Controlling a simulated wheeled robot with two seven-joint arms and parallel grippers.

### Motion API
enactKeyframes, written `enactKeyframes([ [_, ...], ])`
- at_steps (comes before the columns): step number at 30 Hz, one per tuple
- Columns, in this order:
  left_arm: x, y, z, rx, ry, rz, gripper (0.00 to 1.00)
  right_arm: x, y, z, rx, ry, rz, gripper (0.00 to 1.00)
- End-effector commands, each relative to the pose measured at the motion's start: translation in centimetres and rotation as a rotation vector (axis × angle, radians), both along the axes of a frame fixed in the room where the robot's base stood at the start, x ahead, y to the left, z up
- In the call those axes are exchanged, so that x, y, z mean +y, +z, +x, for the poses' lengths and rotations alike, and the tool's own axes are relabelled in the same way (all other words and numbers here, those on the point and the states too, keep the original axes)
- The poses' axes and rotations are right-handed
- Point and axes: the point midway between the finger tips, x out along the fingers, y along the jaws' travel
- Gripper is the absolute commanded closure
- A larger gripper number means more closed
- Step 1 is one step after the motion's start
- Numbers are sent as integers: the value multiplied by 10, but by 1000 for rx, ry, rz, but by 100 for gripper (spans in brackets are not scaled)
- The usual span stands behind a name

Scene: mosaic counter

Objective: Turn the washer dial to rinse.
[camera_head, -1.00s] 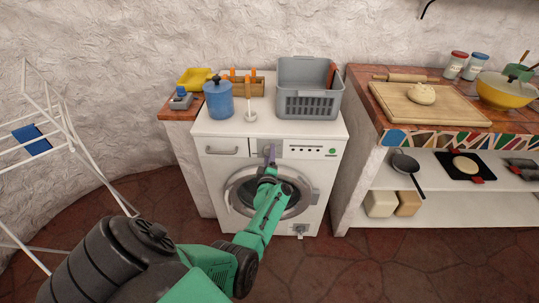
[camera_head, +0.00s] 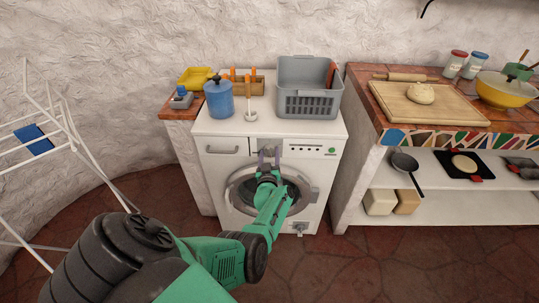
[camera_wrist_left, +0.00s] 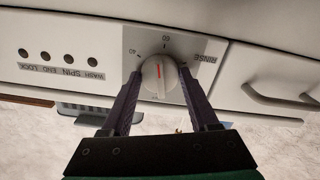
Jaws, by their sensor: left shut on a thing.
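The white washer (camera_head: 225,128) stands against the wall, with its round door (camera_head: 232,195) below the panel. Its grey dial (camera_wrist_left: 152,76) shows in the left wrist view, upside down, with a red mark pointing roughly toward the printed 60. The printed RINSE label (camera_wrist_left: 205,58) is on the right of the dial in that view. My left gripper (camera_head: 268,152) is at the panel; in the left wrist view its purple fingers (camera_wrist_left: 159,78) are on either side of the dial and shut on it. In the head view the dial is too small to read. My right gripper is not in view.
A drawer handle (camera_head: 221,152) is left of the dial. A tiled counter (camera_head: 440,128) is at the right and a white drying rack (camera_head: 85,160) at the left.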

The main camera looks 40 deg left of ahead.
Motion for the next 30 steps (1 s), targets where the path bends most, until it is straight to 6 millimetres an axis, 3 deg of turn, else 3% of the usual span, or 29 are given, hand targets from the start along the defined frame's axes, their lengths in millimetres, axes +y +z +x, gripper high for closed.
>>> enactKeyframes([
  [30, 0, 0, 0, 578, 0, 761, 95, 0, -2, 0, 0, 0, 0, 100],
])
